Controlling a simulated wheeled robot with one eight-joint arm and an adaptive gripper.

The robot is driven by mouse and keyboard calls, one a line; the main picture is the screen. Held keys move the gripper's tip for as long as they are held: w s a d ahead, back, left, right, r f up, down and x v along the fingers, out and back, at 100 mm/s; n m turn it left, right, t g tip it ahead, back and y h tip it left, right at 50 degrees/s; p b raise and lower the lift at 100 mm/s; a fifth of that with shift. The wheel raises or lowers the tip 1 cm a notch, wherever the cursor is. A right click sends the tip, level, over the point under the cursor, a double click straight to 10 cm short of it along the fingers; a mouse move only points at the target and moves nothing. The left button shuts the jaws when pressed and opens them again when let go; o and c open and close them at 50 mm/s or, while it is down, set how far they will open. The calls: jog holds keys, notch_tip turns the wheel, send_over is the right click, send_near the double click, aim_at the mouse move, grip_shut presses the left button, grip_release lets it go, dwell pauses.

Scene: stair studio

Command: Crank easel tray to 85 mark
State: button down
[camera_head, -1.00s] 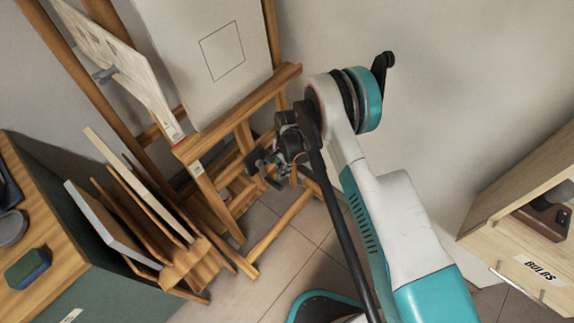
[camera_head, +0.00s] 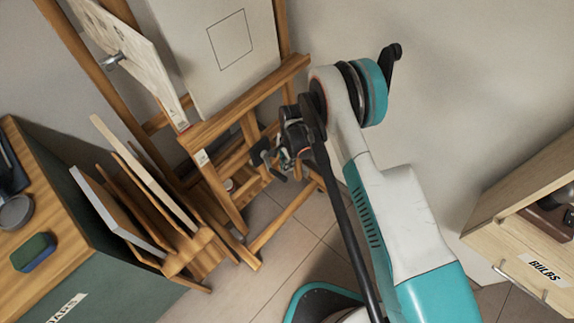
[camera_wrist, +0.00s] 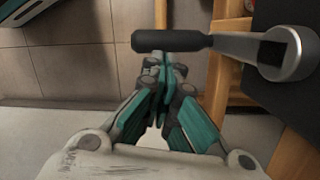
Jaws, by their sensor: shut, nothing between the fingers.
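The wooden easel holds a pale canvas on its tray (camera_head: 250,102), a wooden ledge across the front. In the wrist view, a crank (camera_wrist: 238,44) with a black grip (camera_wrist: 172,40) and silver arm lies across the top, beside the easel wood. My gripper (camera_wrist: 165,72) is shut and empty, its fingertips just below the black grip in that picture. I cannot tell whether they touch it. In the head view, my gripper (camera_head: 271,158) is in front of the easel's lower frame, partly hiding it.
A rack of boards (camera_head: 170,250) stands left of the easel's foot. A green cabinet (camera_head: 110,270) with a wooden top is at the lower left. A wooden cabinet labelled BULBS (camera_head: 515,262) is at the right. Tiled floor (camera_head: 290,235) shows between.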

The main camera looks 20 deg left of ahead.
aim_at(279, 177)
jog(key=shift+s+a+f, duration=0.1)
jog(key=shift+s+f, duration=0.1)
jog(key=shift+s, duration=0.15)
dwell(0.3)
jog(key=shift+s+a+f, duration=0.2)
jog(key=shift+s+a, duration=0.05)
jog(key=shift+s, duration=0.3)
jog(key=shift+s+a+f, duration=0.2)
jog(key=shift+s, duration=0.35)
jog(key=shift+s+a, duration=0.25)
jog(key=shift+s, duration=0.5)
jog(key=shift+s+a+r, duration=0.2)
jog(key=shift+s+a, duration=0.1)
jog(key=shift+s, duration=0.4)
jog(key=shift+s, duration=0.15)
